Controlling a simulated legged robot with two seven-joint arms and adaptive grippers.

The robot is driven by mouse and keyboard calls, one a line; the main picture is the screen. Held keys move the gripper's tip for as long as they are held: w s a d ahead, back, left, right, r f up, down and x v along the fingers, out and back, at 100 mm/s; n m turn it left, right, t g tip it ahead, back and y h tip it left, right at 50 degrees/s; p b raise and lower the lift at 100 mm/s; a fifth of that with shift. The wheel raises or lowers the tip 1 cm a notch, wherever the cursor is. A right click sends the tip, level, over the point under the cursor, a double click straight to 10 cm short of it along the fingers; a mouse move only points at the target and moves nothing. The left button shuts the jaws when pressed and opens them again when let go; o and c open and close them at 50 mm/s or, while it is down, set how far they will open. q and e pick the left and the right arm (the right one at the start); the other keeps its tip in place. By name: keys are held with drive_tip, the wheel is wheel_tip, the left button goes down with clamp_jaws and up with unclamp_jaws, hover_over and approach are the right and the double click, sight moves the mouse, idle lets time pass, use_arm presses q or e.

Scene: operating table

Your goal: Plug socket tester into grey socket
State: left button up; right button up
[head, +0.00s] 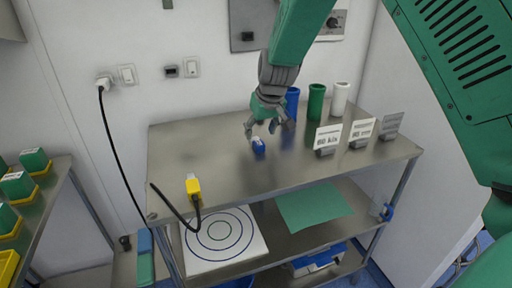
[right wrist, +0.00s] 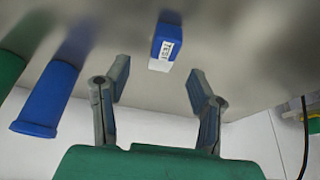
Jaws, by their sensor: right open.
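The socket tester (head: 258,145) is a small blue block with a white label, lying on the metal table top. In the right wrist view the tester (right wrist: 165,45) shows its label, marked TEST, just beyond and between the fingertips. My right gripper (head: 268,127) is open and points down close to the tester, with nothing held. Its two spread fingers also show in the right wrist view (right wrist: 158,78). A small dark grey socket (head: 171,71) is on the back wall, left of the table's middle. My left gripper is out of view.
Blue (head: 292,103), green (head: 315,102) and white (head: 340,99) cylinders stand behind and right of my gripper. Label cards (head: 328,138) stand at the right. A yellow plug (head: 193,187) with a black cable lies front left. A white wall socket (head: 104,82) holds a black-corded plug.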

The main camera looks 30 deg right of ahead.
sight(257, 141)
drive_tip(key=shift+f, duration=0.4)
drive_tip(key=b+x, duration=0.1)
drive_tip(key=x, duration=0.3)
drive_tip(key=shift+w+a+f, duration=0.1)
drive_tip(key=shift+a+f, duration=0.05)
drive_tip(key=shift+f, duration=0.05)
clamp_jaws()
